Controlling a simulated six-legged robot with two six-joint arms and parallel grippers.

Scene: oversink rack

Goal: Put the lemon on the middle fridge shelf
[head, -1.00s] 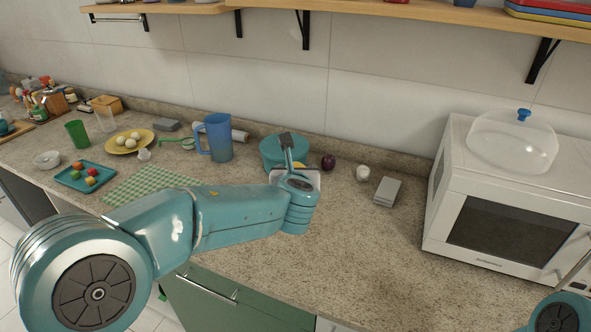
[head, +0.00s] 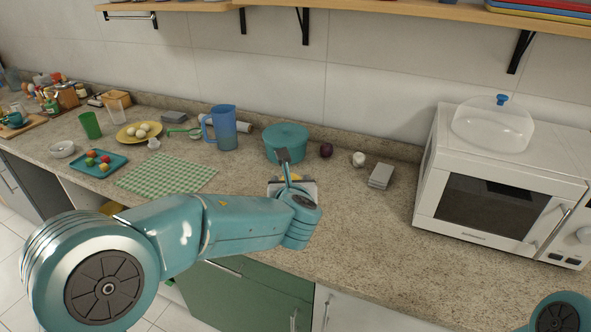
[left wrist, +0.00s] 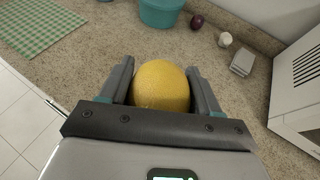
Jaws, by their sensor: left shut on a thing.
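The yellow lemon (left wrist: 161,86) sits between the two fingers of my left gripper (left wrist: 162,88) in the left wrist view. The gripper is shut on it, with one finger on each side. In the head view my left gripper (head: 291,180) is over the counter's front part, and my own wrist hides most of the lemon there. The lemon appears held above the counter. Only a piece of my right arm shows at the bottom right of the head view; its gripper is out of view. No fridge or fridge shelf is in view.
On the counter (head: 350,230) stand a teal tub (head: 287,143), a blue pitcher (head: 222,128), a purple onion (head: 326,150), a garlic bulb (head: 358,159) and a grey box (head: 381,175). A white microwave (head: 490,205) is at right. The counter's middle front is clear.

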